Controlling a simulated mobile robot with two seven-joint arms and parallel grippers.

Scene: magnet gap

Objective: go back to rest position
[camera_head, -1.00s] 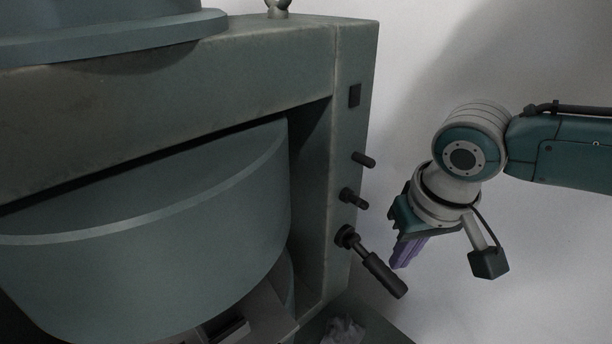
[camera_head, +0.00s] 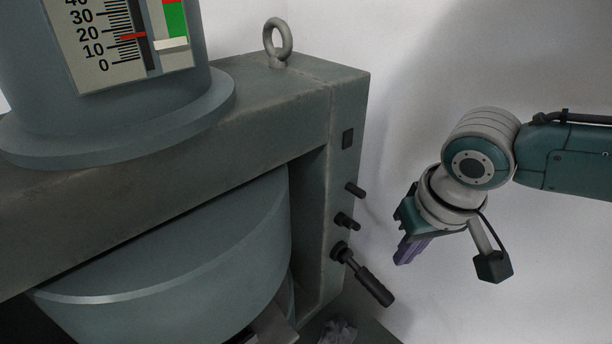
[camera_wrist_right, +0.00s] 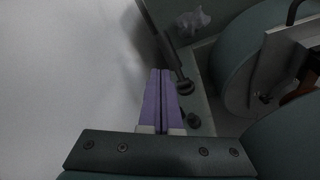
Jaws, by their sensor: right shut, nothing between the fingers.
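My right gripper (camera_head: 408,252) hangs at the right of the head view, pointing down and slightly left. Its purple fingers are closed together and empty, as the right wrist view (camera_wrist_right: 160,95) also shows. It is beside the large grey-green magnet frame (camera_head: 345,105), apart from it, with pale background between them. A black crank handle (camera_head: 372,284) sticks out of the frame's side, left of and below the fingertips. In the right wrist view the dark handle (camera_wrist_right: 168,52) lies beyond the fingertips. My left gripper is not in view.
A large round pole piece (camera_head: 200,255) sits inside the frame. Two shorter black knobs (camera_head: 354,190) (camera_head: 346,221) project above the crank. A column with a scale (camera_head: 105,40) and a lifting ring (camera_head: 278,42) stand on top. A crumpled grey thing (camera_head: 338,331) lies low by the frame. The right side looks clear.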

